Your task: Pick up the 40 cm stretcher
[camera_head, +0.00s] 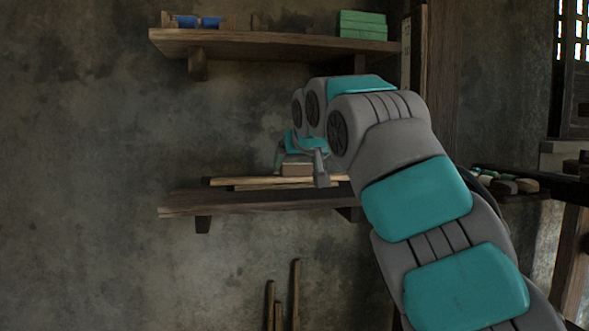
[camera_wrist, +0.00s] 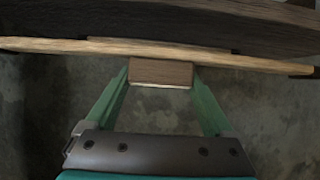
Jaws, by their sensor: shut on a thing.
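Long pale wooden sticks (camera_head: 245,181) lie along the lower wall shelf, and one may be the 40 cm stretcher. In the wrist view, a long pale stick (camera_wrist: 235,60) runs across the picture and has a dark right tip. My gripper (camera_head: 297,163) is at this shelf. In the wrist view, its two green fingers (camera_wrist: 160,74) are shut on a short brown wooden block (camera_wrist: 161,73). The block meets the long stick, but I cannot tell whether they are joined. No lettering or length mark shows.
The lower shelf (camera_head: 230,203) is mostly bare at its left end. An upper shelf (camera_head: 265,42) above my gripper carries blue spools (camera_head: 198,22) and green boxes (camera_head: 362,25). Upright wooden sticks (camera_head: 295,295) stand against the wall below. A wooden post (camera_head: 441,90) rises at the right.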

